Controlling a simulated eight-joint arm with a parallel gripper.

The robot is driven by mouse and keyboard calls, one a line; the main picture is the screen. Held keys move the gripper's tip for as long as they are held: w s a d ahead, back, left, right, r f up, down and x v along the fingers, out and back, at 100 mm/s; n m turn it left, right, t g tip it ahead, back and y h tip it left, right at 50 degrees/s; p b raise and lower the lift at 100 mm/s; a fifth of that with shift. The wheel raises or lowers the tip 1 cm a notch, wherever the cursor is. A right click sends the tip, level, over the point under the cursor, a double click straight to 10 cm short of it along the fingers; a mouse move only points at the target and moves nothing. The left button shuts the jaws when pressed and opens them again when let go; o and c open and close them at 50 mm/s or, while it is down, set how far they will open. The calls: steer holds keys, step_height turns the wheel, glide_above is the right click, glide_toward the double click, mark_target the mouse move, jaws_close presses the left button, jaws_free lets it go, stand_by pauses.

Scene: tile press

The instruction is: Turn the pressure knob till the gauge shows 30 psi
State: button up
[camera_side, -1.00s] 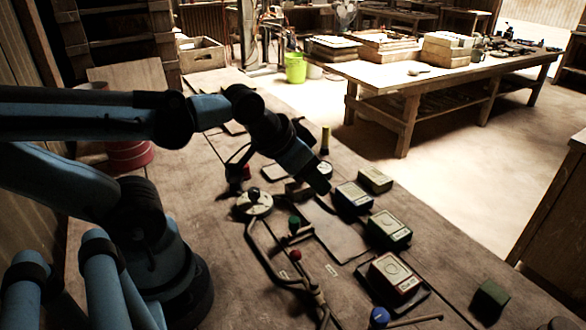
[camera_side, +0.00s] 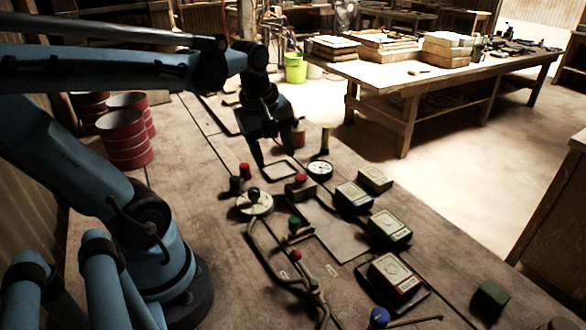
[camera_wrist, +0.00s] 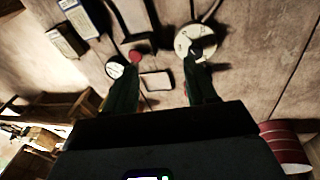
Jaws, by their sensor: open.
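The round white-faced gauge (camera_side: 320,168) lies on the bench; it shows in the wrist view (camera_wrist: 115,70) too. Its needle reading is too small to tell. A red knob (camera_side: 300,179) sits on a small block beside the gauge and also shows in the wrist view (camera_wrist: 135,57). I cannot tell for certain which knob is the pressure knob. My gripper (camera_side: 269,152) is open and empty, pointing down above the bench, left of and behind the gauge and red knob. In the wrist view my gripper (camera_wrist: 162,72) has its fingers spread over a flat rectangular piece (camera_wrist: 156,81).
A pale round plate with a black knob (camera_side: 254,203) and a dark post with a red top (camera_side: 245,171) stand nearby. Pipes with green (camera_side: 294,222) and red handles run in front. Several labelled boxes (camera_side: 388,229) stand right. Red drums (camera_side: 125,138) stand left.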

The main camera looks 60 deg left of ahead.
mark_target(254, 190)
steer(key=s+a+n+g+h, duration=0.1)
steer(key=s+a+n+g, duration=0.3)
steer(key=n, duration=0.6)
steer(key=shift+t, duration=0.8)
steer(key=shift+w+a+f, duration=0.2)
steer(key=shift+f, duration=1.65)
steer(key=shift+w+a+f, duration=0.15)
steer(key=shift+f, duration=1.7)
steer(key=shift+w+a+f, duration=0.2)
steer(key=shift+f, duration=1.65)
jaws_close()
